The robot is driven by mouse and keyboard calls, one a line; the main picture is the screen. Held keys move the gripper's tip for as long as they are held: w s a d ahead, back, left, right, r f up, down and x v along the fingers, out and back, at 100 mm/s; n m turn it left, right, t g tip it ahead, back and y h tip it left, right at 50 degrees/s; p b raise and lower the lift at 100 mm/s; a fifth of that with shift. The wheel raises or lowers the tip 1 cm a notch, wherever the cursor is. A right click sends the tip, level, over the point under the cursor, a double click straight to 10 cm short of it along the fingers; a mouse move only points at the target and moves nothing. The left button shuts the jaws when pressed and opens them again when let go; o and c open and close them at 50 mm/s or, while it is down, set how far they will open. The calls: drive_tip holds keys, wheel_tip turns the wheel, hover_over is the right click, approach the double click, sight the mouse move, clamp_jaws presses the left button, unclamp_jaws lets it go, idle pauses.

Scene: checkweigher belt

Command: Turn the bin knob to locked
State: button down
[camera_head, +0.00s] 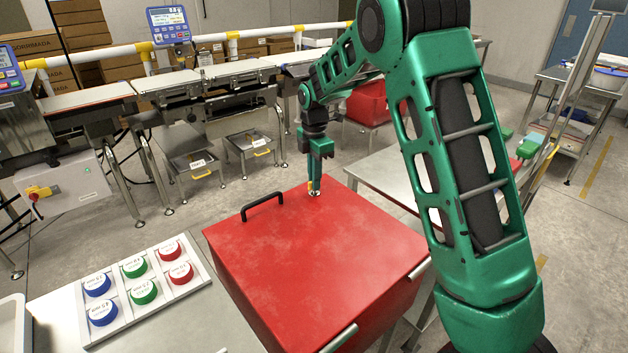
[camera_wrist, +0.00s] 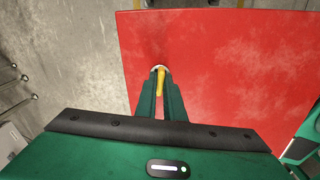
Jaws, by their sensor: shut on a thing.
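The red bin (camera_head: 310,250) stands in the middle of the head view with its lid closed and a black handle (camera_head: 262,206) on top. The bin knob (camera_head: 312,191) is a small part with a yellow lever on a pale round base, near the lid's far edge. My gripper (camera_head: 315,186) points straight down at it. In the wrist view the gripper's green fingers (camera_wrist: 161,100) are shut on the yellow lever of the knob (camera_wrist: 161,80). The fingers hide part of the lever, and I cannot read any lock marking.
A white tray (camera_head: 205,268) with blue, green and red round weights sits on the table left of the bin. A conveyor line (camera_head: 235,70) runs behind. A metal table (camera_head: 385,165) stands right of the bin, partly behind my arm.

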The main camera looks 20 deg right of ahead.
drive_tip(key=m, duration=0.4)
drive_tip(key=shift+w+a+r, duration=0.1)
drive_tip(key=shift+w+r, duration=0.05)
drive_tip(key=shift+w, duration=0.05)
drive_tip(key=m, duration=0.8)
drive_tip(key=shift+m, duration=1.9)
drive_tip(key=c, duration=2)
unclamp_jaws()
drive_tip(key=shift+o, duration=0.7)
